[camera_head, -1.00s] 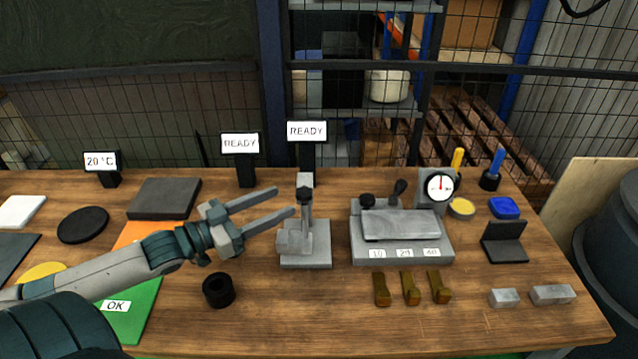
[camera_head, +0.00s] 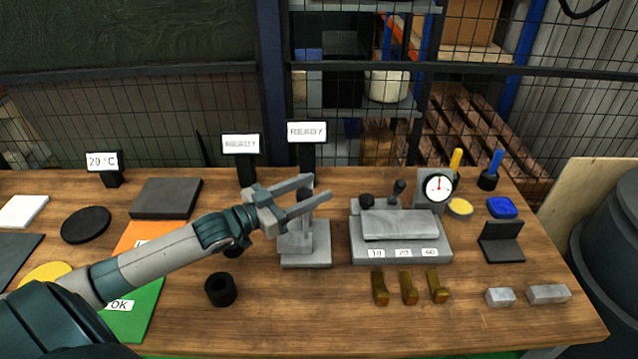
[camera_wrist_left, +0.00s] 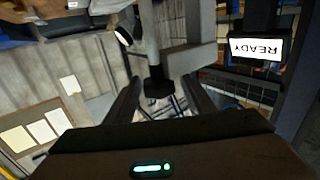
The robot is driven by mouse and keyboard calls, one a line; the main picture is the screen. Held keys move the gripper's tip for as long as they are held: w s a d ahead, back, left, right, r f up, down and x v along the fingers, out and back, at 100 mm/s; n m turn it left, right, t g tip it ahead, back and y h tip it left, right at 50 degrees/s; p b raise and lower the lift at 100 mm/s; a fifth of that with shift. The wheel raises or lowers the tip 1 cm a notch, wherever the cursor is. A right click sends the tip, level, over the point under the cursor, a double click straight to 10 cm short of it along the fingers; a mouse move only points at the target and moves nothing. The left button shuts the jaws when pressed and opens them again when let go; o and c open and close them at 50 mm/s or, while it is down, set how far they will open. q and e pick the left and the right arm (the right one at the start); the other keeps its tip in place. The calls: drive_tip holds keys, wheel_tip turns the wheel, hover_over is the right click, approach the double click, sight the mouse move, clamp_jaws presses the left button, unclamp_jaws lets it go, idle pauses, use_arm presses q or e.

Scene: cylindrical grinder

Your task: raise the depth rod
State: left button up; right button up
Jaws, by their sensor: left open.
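A small grey stand (camera_head: 305,250) on the table carries an upright rod with a dark top, which I take to be the depth rod. In the head view my left gripper (camera_head: 319,187) is open, its two fingers spread near the top of the rod and partly covering it. In the left wrist view the grey rod (camera_wrist_left: 152,40) with its black end (camera_wrist_left: 157,85) shows between the open fingers (camera_wrist_left: 163,97). I cannot tell whether either finger touches it. My right gripper is not in view.
Two READY signs (camera_head: 307,132) stand behind the stand. A grey fixture (camera_head: 400,248) with a dial gauge (camera_head: 438,188) stands close on the right. The table's front middle is clear.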

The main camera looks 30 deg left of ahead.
use_arm(q)
drive_tip(key=shift+x, duration=1.25)
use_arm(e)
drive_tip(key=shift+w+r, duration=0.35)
